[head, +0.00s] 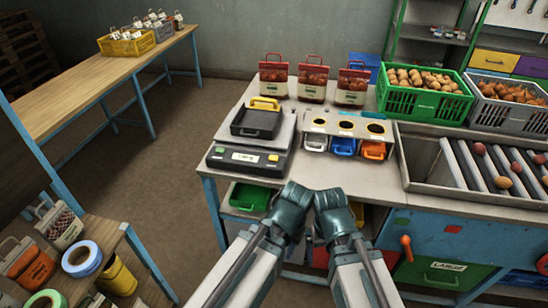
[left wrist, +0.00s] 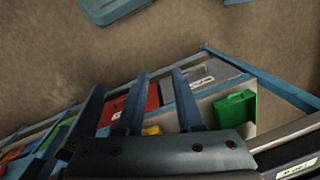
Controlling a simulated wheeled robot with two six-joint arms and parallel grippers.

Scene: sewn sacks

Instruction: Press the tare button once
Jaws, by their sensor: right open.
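The black scale (head: 250,157) stands at the front left of the workbench in the head view. Its front panel has a green button (head: 220,150) at the left, a pale display in the middle and a yellow button (head: 273,158) at the right; I cannot read which is tare. A black tray with a yellow handle (head: 252,120) sits on its plate. My left gripper (head: 291,205) and right gripper (head: 334,210) are side by side at the bench's front edge, right of and in front of the scale, touching no button. In the left wrist view the left fingers (left wrist: 159,75) are apart and empty.
A dispenser with small white, blue and orange bins (head: 343,147) stands right of the scale. Red-and-white bags (head: 312,83) stand behind. A green crate (head: 425,103) and a roller tray (head: 420,180) are farther right. Open floor lies left of the bench.

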